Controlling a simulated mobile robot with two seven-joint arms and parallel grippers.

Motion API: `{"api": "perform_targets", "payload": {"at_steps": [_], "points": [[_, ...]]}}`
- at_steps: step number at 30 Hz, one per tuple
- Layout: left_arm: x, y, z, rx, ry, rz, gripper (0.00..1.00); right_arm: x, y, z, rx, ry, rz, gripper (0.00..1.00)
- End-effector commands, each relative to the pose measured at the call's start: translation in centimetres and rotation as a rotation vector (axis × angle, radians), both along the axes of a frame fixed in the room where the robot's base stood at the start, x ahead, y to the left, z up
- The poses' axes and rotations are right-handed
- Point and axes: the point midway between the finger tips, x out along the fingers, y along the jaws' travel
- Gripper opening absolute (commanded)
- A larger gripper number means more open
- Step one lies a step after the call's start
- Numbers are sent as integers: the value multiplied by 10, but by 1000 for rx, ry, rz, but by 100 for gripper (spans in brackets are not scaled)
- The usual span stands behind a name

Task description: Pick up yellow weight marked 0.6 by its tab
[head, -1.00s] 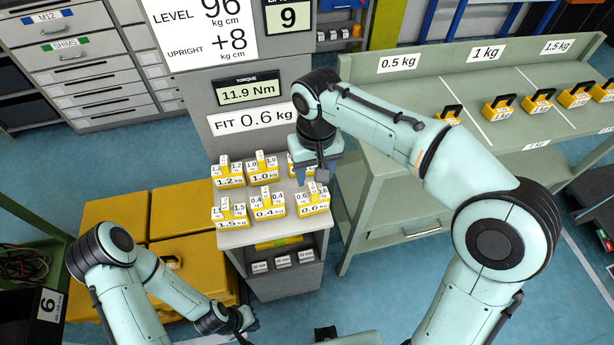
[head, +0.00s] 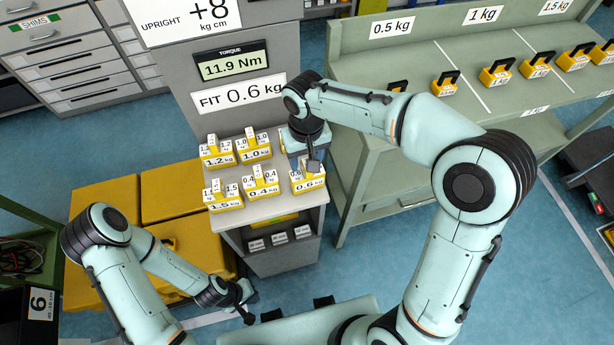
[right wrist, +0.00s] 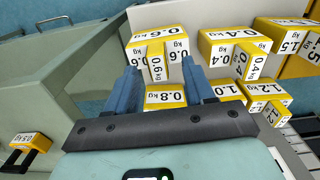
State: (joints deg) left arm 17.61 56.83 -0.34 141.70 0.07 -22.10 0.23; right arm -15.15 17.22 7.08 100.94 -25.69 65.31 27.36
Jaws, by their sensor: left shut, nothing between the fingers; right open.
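The yellow weight marked 0.6 (head: 311,183) stands at the front right of the shelf top, partly hidden by my right gripper (head: 312,166). My right gripper (right wrist: 159,68) is open, one finger on each side of the tab in the picture. I cannot tell whether the fingers touch it. My left gripper (head: 246,292) is shut and empty, low in front of the cabinet.
The 0.8 weight (right wrist: 165,97) stands just behind the 0.6 weight. The 0.4 weight (head: 262,188), 1.0 weight (head: 254,153), 1.2 weight (head: 216,158) and 1.5 weight (head: 222,203) share the shelf top. A sign (head: 238,95) reads FIT 0.6 kg. A green bench (head: 425,140) stands right.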

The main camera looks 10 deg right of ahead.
Motion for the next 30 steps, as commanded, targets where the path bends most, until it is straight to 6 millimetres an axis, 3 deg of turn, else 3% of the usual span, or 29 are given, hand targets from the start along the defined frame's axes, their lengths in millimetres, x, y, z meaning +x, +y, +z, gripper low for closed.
{"api": "perform_targets", "payload": {"at_steps": [6, 14, 15, 20, 30], "points": [[-1, 0, -2, 0, 1, 0, 0, 0, -3, -31, -1, 2, 1, 53], [-1, 0, -2, 0, 1, 0, 0, 0, -2, -35, 0, 0, 0, 53], [-1, 0, -2, 0, 1, 0, 0, 0, -2, -35, 0, 0, 0, 50], [-1, 0, -2, 0, 1, 0, 0, 0, -2, -35, 0, 0, 0, 0], [-1, 0, -2, 1, 1, 0, 0, 0, -2, -34, 0, -1, 0, 0]]}}
